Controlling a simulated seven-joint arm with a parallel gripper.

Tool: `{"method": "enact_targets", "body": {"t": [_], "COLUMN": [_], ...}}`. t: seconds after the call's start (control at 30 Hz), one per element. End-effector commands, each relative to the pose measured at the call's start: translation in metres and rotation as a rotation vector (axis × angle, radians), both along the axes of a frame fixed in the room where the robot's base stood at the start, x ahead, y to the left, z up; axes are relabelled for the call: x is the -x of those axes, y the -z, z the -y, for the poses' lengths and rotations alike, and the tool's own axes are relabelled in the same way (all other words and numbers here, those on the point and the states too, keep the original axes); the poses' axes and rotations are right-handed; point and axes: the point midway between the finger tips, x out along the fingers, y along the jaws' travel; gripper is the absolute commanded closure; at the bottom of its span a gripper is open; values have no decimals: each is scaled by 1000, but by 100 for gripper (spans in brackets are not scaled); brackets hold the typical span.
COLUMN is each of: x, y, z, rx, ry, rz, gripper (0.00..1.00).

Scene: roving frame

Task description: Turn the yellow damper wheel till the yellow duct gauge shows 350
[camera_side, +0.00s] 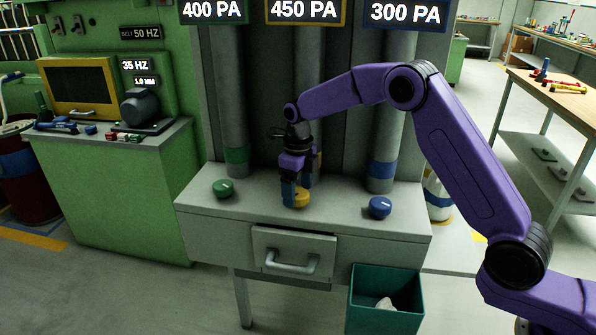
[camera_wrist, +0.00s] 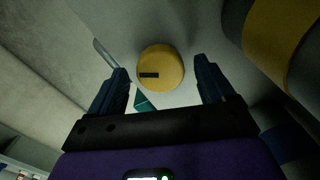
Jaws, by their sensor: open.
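The yellow damper wheel (camera_side: 302,200) is a round knob on the grey bench top, partly hidden by my gripper (camera_side: 297,190) in the side view. In the wrist view the wheel (camera_wrist: 160,62) shows a dark pointer mark towards its left side. My gripper (camera_wrist: 161,66) is open, with one blue finger on each side of the wheel and a visible gap at both sides. It points down at the wheel; I cannot tell exactly how far down the fingertips reach. The yellow-framed duct gauge (camera_side: 305,11) reads 450 PA.
A green wheel (camera_side: 223,188) stands left and a blue wheel (camera_side: 380,207) right on the same bench. The green gauge (camera_side: 212,10) reads 400 PA, the blue gauge (camera_side: 404,13) 300 PA. Ducts rise behind. A drawer handle (camera_side: 292,263) and a teal bin (camera_side: 386,315) are in front.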

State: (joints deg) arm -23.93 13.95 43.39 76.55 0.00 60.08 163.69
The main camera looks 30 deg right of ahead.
Motion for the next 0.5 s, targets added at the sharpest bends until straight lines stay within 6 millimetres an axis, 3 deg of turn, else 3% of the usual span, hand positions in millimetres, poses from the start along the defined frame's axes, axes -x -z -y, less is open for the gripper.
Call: {"method": "enact_targets", "body": {"t": [0.17, 0.5], "x": [-1, -1], "y": [-22, -93], "z": [0, 0], "rx": [-1, -1], "ry": [0, 1], "rz": [6, 6], "gripper": [18, 18]}}
